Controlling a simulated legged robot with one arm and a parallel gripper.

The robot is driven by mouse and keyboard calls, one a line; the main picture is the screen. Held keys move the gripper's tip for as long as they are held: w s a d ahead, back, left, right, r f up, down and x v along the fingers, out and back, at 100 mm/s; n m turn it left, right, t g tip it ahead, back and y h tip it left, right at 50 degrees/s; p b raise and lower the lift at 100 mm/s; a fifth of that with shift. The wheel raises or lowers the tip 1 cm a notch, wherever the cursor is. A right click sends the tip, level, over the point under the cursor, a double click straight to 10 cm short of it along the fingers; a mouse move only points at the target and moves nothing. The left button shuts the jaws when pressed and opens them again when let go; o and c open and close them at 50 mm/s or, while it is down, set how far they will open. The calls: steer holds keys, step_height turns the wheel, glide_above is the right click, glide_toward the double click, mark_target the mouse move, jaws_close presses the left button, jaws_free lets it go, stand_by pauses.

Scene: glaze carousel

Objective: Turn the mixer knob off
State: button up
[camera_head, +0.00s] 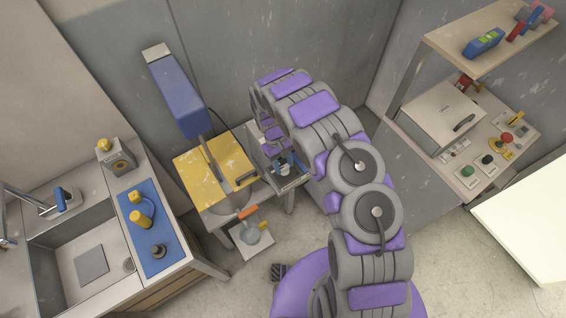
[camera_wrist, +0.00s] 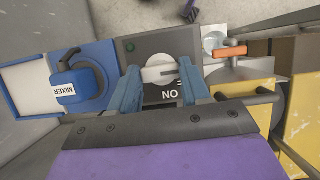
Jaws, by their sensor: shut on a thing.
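In the wrist view the white mixer knob (camera_wrist: 158,73) stands on a dark panel (camera_wrist: 150,47). Its white bar lies roughly crosswise in the picture. Below the knob the panel carries white letters that read "NO" here, which is ON upside down.
A blue unit labelled MIXER (camera_wrist: 68,88) stands left of the panel in the wrist view. A yellow-topped table (camera_head: 190,172) with a dark handle is beside the panel. A sink counter (camera_head: 60,240) is at left. A shelf bench (camera_head: 445,165) is at right.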

steer(key=shift+w, duration=0.15)
steer(key=o, duration=1.1)
steer(key=shift+c, duration=0.2)
steer(key=v, duration=1.7)
steer(key=shift+a+p, duration=0.15)
steer(key=shift+p, duration=0.3)
steer(key=shift+w+r, duration=0.1)
steer(key=shift+r, duration=0.05)
